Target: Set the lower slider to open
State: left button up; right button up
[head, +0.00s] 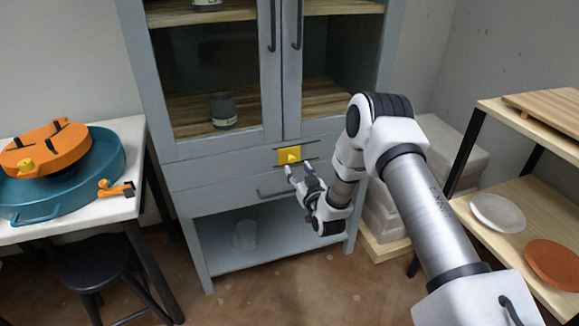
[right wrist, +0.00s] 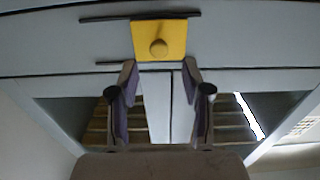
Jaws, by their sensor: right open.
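A yellow slider plate (head: 287,157) with a round knob sits on dark rails on the front of the grey-blue cabinet (head: 185,172), between its doors and its drawer handle. The plate is at the left end of the rails in the head view. In the right wrist view the slider (right wrist: 146,46) is at the top middle, at the right end of its rails. My right gripper (head: 301,172) is open and empty, just below and in front of the slider. Its two fingers (right wrist: 159,78) point toward the slider, apart from it. I see only one slider. My left gripper is out of view.
A white table (head: 70,226) with a teal and orange device (head: 100,178) stands left, with a black stool (head: 92,262) below. A shelf (head: 535,190) with plates stands right. A drawer handle (head: 272,193) lies below the slider. Long door handles (head: 272,25) hang above.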

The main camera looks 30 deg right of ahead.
aim_at(293, 160)
jog(key=x, duration=0.5)
jog(key=shift+d+b, duration=0.1)
jog(key=shift+b, duration=0.2)
grip_shut()
jog(key=d, duration=0.2)
jog(key=s+d, duration=0.1)
jog(key=d, duration=0.1)
jog(key=d+p, duration=0.1)
jog(key=d, duration=0.1)
jog(key=shift+s+d, duration=0.35)
jog(key=shift+a, duration=0.1)
grip_release()
jog(key=shift+d, duration=0.25)
jog(key=shift+s+a, duration=0.1)
jog(key=shift+s, duration=0.05)
